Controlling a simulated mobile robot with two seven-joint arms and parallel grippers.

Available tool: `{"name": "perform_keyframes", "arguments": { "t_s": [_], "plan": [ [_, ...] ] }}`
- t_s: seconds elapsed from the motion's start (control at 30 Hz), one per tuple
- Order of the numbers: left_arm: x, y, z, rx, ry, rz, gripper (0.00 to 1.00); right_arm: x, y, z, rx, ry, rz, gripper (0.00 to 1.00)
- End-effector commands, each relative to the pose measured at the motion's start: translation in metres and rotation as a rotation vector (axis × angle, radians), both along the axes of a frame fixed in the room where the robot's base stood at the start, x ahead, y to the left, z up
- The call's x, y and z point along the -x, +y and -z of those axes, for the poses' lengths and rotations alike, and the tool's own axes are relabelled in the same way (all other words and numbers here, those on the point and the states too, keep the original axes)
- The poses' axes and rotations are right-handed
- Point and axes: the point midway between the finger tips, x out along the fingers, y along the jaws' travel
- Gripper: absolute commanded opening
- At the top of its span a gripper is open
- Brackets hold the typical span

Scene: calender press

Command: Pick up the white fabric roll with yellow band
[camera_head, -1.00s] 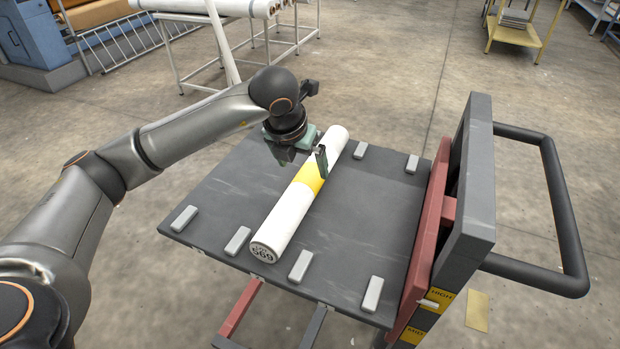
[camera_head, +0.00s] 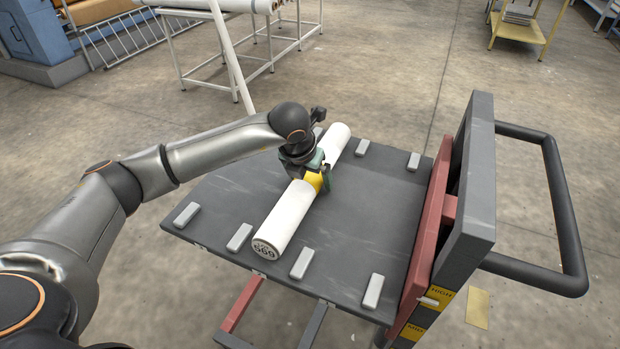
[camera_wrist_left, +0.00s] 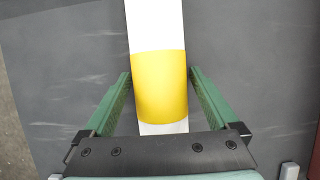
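The white fabric roll (camera_head: 283,222) with a yellow band lies on the dark grey top of a cart (camera_head: 375,215). Its near end shows the number 569. My left gripper (camera_head: 318,178) is down over the roll at the yellow band, which it partly hides. In the left wrist view the open green fingers (camera_wrist_left: 159,80) stand on either side of the yellow band (camera_wrist_left: 160,85). Narrow gaps show between the fingers and the roll. My right gripper is in neither view.
Small light grey blocks (camera_head: 302,263) stand along the cart top's edges. An upright dark panel (camera_head: 470,200) with a black handle (camera_head: 562,200) rises on the right. A white rack (camera_head: 190,75) stands behind on the left. The floor around is mostly free.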

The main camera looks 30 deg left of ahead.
Motion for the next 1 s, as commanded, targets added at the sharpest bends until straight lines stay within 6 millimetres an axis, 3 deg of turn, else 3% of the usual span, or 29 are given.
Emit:
{"name": "perform_keyframes", "arguments": {
  "t_s": [0.07, 0.8, 1.0],
  "plan": [
    [0.0001, 0.0, -0.0002, 0.0, 0.0, 0.0, 0.83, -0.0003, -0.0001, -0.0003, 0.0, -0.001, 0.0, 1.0],
    [0.0, 0.0, -0.0006, 0.0, 0.0, -0.001, 0.0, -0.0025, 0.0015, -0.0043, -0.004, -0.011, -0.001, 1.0],
    [-0.0007, -0.0001, -0.0022, 0.001, -0.004, -0.001, 0.0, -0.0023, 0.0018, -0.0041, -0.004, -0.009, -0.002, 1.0]
  ]
}}
